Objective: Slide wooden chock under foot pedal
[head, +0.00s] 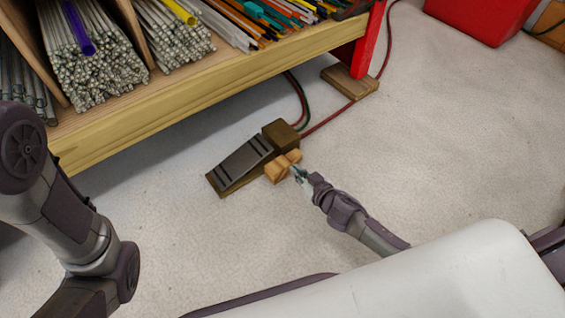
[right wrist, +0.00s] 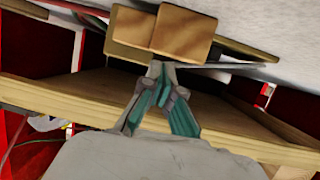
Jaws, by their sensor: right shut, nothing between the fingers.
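The foot pedal (head: 240,163) lies on the floor, with a dark ribbed tread and a brown block-like housing at its right end. The light wooden chock (head: 277,171) is at the pedal's near side, close to the housing; I cannot tell how much of it is under the tread. My right gripper (head: 298,173) is shut and empty, its tips at the chock's right side. In the right wrist view the closed fingertips (right wrist: 160,70) are just below the wooden chock (right wrist: 183,34); contact is unclear. My left arm shows at the left, but its gripper is out of view.
A wooden shelf (head: 190,88) with bundles of glass rods (head: 90,70) stands behind the pedal. A red leg (head: 368,40) rests on a small wooden board (head: 350,83). Cables run from the pedal towards the shelf. A red container (head: 480,18) stands at top right. Floor to the right is clear.

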